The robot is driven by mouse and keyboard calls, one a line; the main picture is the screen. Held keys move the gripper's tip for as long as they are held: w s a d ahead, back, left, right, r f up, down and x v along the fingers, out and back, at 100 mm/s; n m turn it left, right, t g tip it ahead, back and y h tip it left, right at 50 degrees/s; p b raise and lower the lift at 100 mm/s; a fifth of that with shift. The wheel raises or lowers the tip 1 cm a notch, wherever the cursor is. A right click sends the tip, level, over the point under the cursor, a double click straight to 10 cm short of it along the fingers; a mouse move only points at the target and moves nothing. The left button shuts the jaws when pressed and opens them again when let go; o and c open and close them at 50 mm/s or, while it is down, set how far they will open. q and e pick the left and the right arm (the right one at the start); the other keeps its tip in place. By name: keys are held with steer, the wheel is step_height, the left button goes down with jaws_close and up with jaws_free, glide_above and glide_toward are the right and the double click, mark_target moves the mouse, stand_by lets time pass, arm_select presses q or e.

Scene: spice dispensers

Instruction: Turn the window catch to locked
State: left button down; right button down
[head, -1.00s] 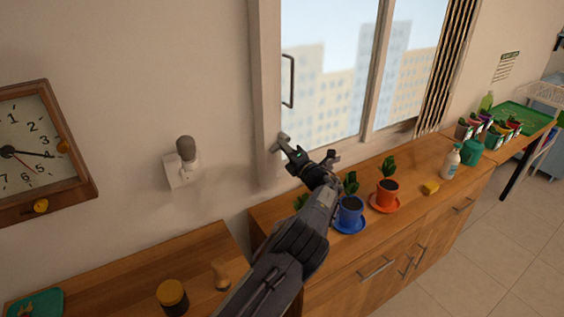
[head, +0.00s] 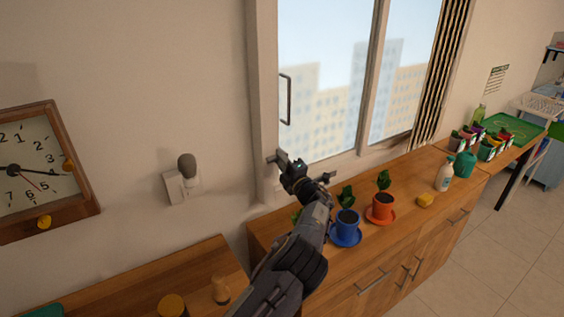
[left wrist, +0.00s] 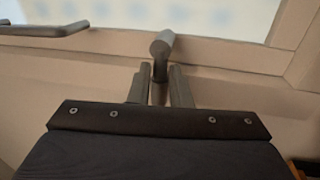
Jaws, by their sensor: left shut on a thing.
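The window catch (head: 272,160) is a small grey part at the lower left corner of the window frame. In the left wrist view its rounded lever (left wrist: 161,47) stands up between my fingers. In the left wrist view the gripper (left wrist: 159,88) is shut on the lever, with one finger on each side. The fingers hide the lower part of the catch, and its exact turn is hard to read. My right gripper is not in view.
A window handle (head: 288,100) rises above the catch. A blue potted plant (head: 347,228) and an orange one (head: 380,208) stand on the wooden cabinet below, close to my arm. A wall switch with a grey knob (head: 187,168) and a clock (head: 30,170) are at left.

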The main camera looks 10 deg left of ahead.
arm_select(q)
steer(key=c, duration=1.3)
jaws_free()
steer(key=shift+c, duration=0.2)
steer(key=shift+d, duration=0.1)
steer(key=b+v, duration=0.2)
steer(key=v, duration=0.5)
steer(key=shift+s+d, duration=0.15)
steer(key=shift+s, duration=0.15)
steer(key=shift+f, duration=0.1)
